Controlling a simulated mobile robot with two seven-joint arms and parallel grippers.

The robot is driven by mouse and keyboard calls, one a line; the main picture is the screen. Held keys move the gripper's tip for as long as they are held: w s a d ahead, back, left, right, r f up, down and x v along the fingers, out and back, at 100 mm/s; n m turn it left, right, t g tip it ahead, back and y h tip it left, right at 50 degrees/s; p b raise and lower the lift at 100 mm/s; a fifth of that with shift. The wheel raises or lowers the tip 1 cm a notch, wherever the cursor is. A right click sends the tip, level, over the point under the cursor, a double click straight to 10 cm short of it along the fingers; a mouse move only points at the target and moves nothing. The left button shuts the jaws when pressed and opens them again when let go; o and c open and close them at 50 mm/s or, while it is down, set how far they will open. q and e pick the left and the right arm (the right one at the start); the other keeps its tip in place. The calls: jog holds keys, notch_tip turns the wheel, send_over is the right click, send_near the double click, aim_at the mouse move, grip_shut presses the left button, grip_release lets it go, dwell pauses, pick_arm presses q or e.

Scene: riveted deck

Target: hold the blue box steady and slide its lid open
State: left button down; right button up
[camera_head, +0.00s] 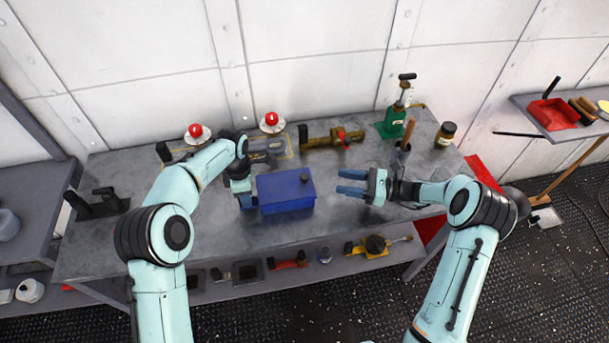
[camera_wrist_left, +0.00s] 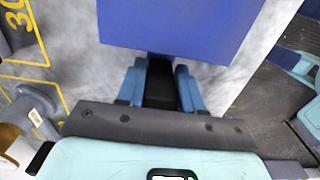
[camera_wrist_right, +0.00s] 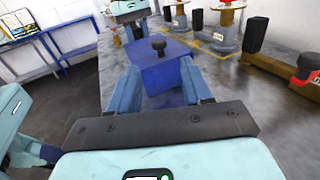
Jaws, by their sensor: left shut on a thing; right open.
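The blue box (camera_head: 286,203) stands upright on the grey workbench. Its flat blue lid (camera_head: 279,183) covers the top, and a small dark knob (camera_head: 304,178) rises near the lid's right end. My left gripper (camera_head: 247,201) is at the box's left end. In the left wrist view, its fingers (camera_wrist_left: 159,78) are closed on a dark handle (camera_wrist_left: 160,88) on the box's end. My right gripper (camera_head: 343,182) is open and empty, apart from the box on its right. The right wrist view shows the box (camera_wrist_right: 168,75) and knob (camera_wrist_right: 158,44) ahead between its fingers.
Behind the box are a brass valve piece (camera_head: 325,140) and two red-topped fixtures (camera_head: 271,121). A green press (camera_head: 393,123) and a dark jar (camera_head: 445,134) stand at back right. The bench front (camera_head: 300,235) is clear; a lower shelf holds tools.

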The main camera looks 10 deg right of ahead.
aim_at(308, 176)
jog(key=x, duration=1.2)
jog(key=shift+a, duration=0.15)
grip_shut()
